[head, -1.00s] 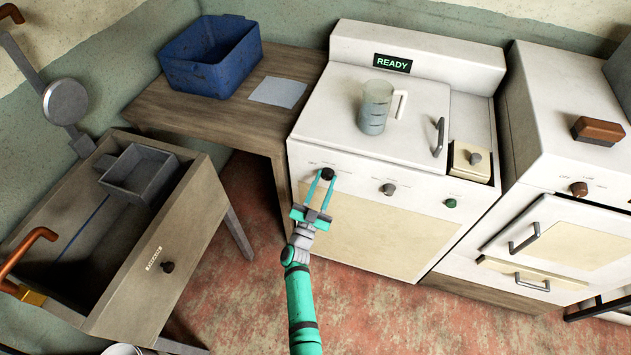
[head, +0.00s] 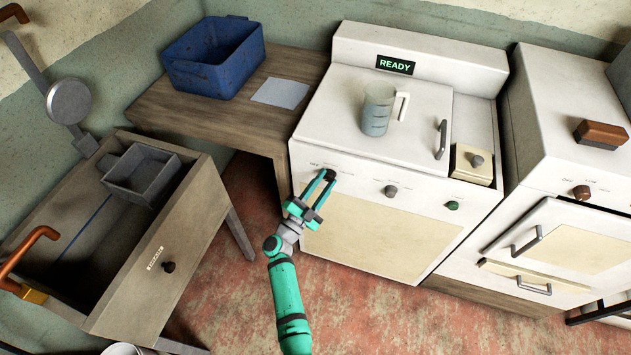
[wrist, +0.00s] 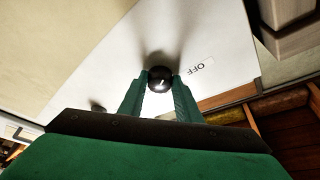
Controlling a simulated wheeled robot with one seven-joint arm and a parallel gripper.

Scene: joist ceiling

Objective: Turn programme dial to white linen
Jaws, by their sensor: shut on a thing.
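The programme dial is a small black knob (head: 329,175) at the left end of the white washing machine's front panel (head: 357,180). The dial (wrist: 160,78) also shows in the wrist view, with a pale mark on its face and the word OFF printed beside it. My gripper (head: 324,183) is shut on the dial, one green finger on each side. In the wrist view my gripper (wrist: 160,88) has both fingertips at the dial's sides. The other labels around the dial are too small to read. A READY display (head: 395,64) is lit green.
A measuring jug (head: 377,112) stands on the machine's lid. A wooden table with a blue bin (head: 212,60) stands left. Red floor in front is clear.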

